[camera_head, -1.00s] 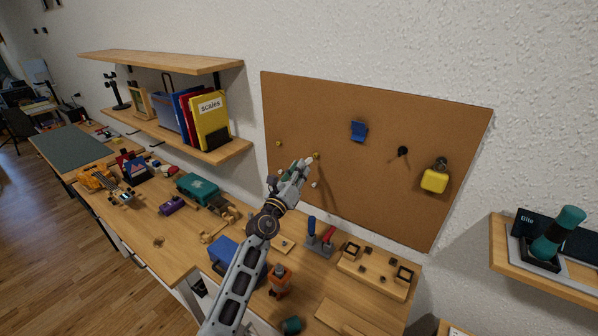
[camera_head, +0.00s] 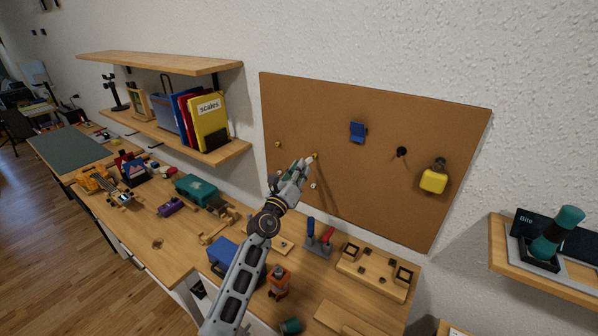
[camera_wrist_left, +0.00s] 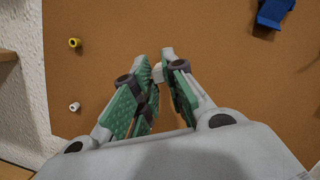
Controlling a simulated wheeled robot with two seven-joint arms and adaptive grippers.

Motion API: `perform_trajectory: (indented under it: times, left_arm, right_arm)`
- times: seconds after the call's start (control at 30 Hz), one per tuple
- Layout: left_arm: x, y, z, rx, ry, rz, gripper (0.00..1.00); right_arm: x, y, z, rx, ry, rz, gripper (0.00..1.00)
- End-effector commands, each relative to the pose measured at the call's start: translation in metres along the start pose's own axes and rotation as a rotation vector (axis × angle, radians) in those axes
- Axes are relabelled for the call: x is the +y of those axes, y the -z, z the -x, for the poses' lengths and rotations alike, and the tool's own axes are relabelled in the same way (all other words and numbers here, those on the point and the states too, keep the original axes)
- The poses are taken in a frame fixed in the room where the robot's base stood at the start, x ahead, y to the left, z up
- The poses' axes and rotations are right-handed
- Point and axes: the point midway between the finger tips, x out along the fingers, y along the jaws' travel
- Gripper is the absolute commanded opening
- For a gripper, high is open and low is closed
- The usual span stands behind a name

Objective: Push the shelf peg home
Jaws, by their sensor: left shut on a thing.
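My left gripper (camera_head: 305,167) reaches up to the cork board (camera_head: 375,115). Its fingers (camera_wrist_left: 163,80) are closed around a small pale piece (camera_wrist_left: 155,75), mostly hidden between them; I take it for a peg. A yellow peg (camera_head: 315,155) shows right at the fingertips in the head view; I cannot tell whether they touch it. Another yellow peg (camera_head: 278,144) is on the board to the left, and it also shows in the left wrist view (camera_wrist_left: 74,43). A white peg (camera_head: 313,186) sits below the fingertips. The left wrist view shows a white peg (camera_wrist_left: 74,107) at left.
A blue piece (camera_head: 357,132), a black knob (camera_head: 401,152) and a yellow block (camera_head: 433,181) are on the board at right. A bookshelf (camera_head: 225,151) is on the left wall.

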Motion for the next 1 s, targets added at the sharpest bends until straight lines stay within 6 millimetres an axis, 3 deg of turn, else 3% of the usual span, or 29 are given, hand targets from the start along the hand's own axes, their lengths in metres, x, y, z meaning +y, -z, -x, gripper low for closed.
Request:
perform_trajectory:
  times: [1.0]
  left_arm:
    - [-0.001,0.003,-0.012,0.000,0.001,0.000,0.00]
  right_arm:
    - [-0.004,0.000,-0.002,0.001,0.004,-0.002,0.40]
